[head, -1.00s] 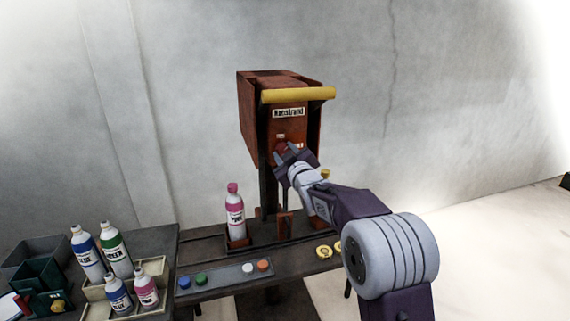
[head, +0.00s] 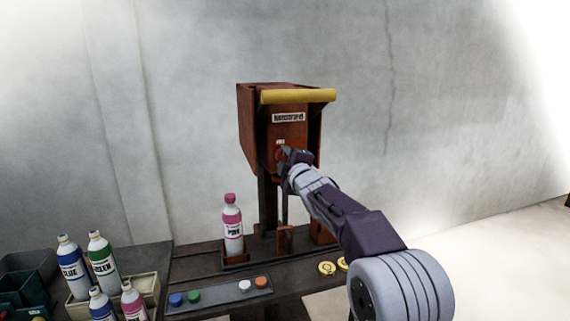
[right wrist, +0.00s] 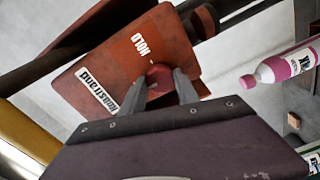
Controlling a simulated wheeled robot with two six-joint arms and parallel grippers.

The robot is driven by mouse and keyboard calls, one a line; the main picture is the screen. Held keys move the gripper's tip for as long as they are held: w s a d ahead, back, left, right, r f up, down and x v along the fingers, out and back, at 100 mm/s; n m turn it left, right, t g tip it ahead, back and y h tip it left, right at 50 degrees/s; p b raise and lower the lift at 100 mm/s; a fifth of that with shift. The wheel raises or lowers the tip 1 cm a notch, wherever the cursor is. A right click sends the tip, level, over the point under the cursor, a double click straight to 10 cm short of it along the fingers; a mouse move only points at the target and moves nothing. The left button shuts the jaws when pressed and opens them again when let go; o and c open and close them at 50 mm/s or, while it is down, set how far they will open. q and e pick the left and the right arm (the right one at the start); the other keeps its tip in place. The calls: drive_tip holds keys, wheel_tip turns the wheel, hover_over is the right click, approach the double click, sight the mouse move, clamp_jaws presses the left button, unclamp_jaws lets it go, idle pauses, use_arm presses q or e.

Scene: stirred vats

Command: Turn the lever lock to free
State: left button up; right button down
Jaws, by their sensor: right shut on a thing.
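A rust-red box (head: 288,135) on a post carries a name plate and a yellow bar (head: 298,96) along its upper front edge. A small red knob, the lever lock as far as I can tell, is on its front face; in the right wrist view the knob (right wrist: 159,76) sits between my fingertips, near a label reading HOLD (right wrist: 142,46). My right gripper (head: 284,155) is shut on this knob and hides most of it in the head view. The lock's exact position cannot be told. My left gripper is not in view.
A pink bottle (head: 232,225) stands in a holder on the dark bench below the box. A strip with coloured buttons (head: 220,293) lies in front. Several bottles stand in a crate (head: 146,284) at the left. Yellow round pieces (head: 327,268) lie at the right.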

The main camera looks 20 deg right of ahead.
drive_tip(key=shift+f, duration=0.1)
idle(0.5)
drive_tip(key=c, duration=0.9)
unclamp_jaws()
drive_tip(key=shift+a, duration=0.1)
drive_tip(key=shift+s, duration=0.1)
drive_tip(key=shift+s, duration=0.25)
drive_tip(key=s+b, duration=0.2)
drive_tip(key=s, duration=0.6)
drive_tip(key=shift+s, duration=0.25)
